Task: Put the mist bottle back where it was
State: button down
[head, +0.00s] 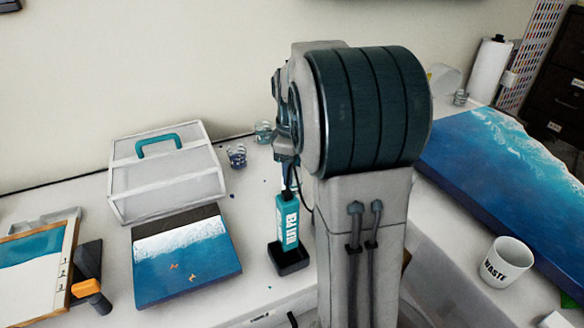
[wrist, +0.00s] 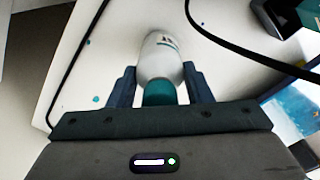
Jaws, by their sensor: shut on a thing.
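The mist bottle (wrist: 165,59), white with a teal cap, is between the two dark fingers of my gripper (wrist: 160,78) in the wrist view. The fingers are shut on it near its cap end. The bottle's far end points away from the wrist, over the white table surface; I cannot tell whether it touches the table. In the head view my arm's large rounded joint covers much of the middle, and I cannot make out the bottle there.
A teal heat pen (head: 287,224) stands in a black holder (head: 289,261). A wave-painted panel (head: 186,262) and a clear-walled case (head: 165,180) lie to the left, with small cups (head: 236,156) behind. A white waste bucket (head: 505,264) and large blue panel (head: 500,170) are right. Black cables cross the table.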

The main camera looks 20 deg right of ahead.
jog(key=shift+f, duration=0.15)
jog(key=c, duration=0.7)
grip_release()
notch_tip(320, 180, up, 12)
jog(key=shift+r+p, duration=0.25)
jog(key=shift+p, duration=0.2)
